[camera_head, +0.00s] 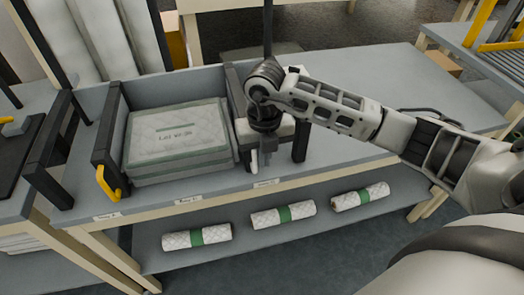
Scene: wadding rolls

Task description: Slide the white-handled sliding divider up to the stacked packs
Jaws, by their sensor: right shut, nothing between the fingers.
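The stacked packs (178,145), white quilted with green bands, lie in a bay on the table. A dark upright divider (236,100) stands along their right side, touching or nearly touching them; I cannot tell which. A white block (243,130), apparently its handle, shows partly behind my right gripper (265,160). That gripper points down just right of the divider, with its fingers shut and empty, close to or against the white part. The wrist hides much of the divider and handle. My left gripper is not in view.
Another dark divider with a yellow handle (108,184) stands left of the packs. A dark post (301,140) stands right of my right gripper. Three green-banded rolls (283,214) lie on the lower shelf. The tabletop (380,85) farther right is mostly clear.

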